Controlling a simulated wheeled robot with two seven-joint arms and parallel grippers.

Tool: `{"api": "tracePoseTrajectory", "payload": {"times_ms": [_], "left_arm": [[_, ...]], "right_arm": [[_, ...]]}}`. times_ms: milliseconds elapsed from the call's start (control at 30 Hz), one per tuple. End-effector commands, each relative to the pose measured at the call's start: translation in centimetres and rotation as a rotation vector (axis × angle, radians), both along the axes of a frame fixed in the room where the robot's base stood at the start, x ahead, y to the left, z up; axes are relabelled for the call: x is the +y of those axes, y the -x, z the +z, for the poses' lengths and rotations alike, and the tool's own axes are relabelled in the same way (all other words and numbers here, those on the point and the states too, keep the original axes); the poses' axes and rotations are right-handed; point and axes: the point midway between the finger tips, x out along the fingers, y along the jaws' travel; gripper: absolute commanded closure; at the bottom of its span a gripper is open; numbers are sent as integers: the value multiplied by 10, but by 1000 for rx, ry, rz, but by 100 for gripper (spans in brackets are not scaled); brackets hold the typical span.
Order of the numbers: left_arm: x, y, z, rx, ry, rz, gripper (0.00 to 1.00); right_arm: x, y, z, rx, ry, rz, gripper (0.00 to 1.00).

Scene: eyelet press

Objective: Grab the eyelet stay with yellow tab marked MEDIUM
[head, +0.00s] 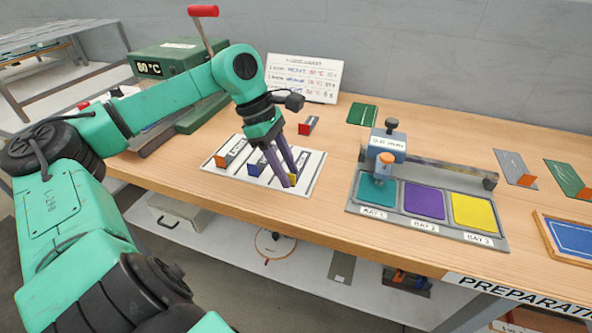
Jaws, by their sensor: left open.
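A white board (232,192) on the bench holds a row of eyelet stays with upright coloured tabs. The orange-tab stay (222,161) is at the left and the blue-tab stay (254,170) is in the middle. The yellow-tab stay (293,178) is at the right, mostly hidden behind my left gripper's fingers. My left gripper (289,182) is open, pointing down at the yellow tab. I cannot tell whether its fingers straddle the tab or only pass in front of it. The lettering on the stays is too small to read. My right gripper is out of view.
A press (387,143) with teal, purple and yellow bays stands right of the board. A loose red-tab piece (308,125) lies behind the board. A green machine (168,57) with a red-handled lever is at the left, near my arm. Bare bench lies between board and press.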

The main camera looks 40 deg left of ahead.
Motion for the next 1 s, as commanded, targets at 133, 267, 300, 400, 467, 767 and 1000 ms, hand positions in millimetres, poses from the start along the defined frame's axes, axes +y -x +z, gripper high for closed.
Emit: {"api": "tracePoseTrajectory", "payload": {"times_ms": [133, 267, 300, 400, 467, 767, 1000], "left_arm": [[0, 0, 0, 0, 0, 0, 63], [0, 0, 1, 0, 0, 0, 100], [0, 0, 1, 0, 0, 0, 100], [0, 0, 1, 0, 0, 0, 100], [0, 0, 1, 0, 0, 0, 100], [1, 0, 16, 1, -3, 2, 100], [2, -1, 80, -1, -8, 5, 100]], "right_arm": [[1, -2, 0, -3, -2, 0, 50], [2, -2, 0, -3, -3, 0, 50], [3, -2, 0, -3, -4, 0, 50], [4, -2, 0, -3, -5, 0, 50], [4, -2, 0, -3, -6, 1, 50], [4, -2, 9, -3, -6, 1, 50], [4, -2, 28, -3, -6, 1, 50]]}}
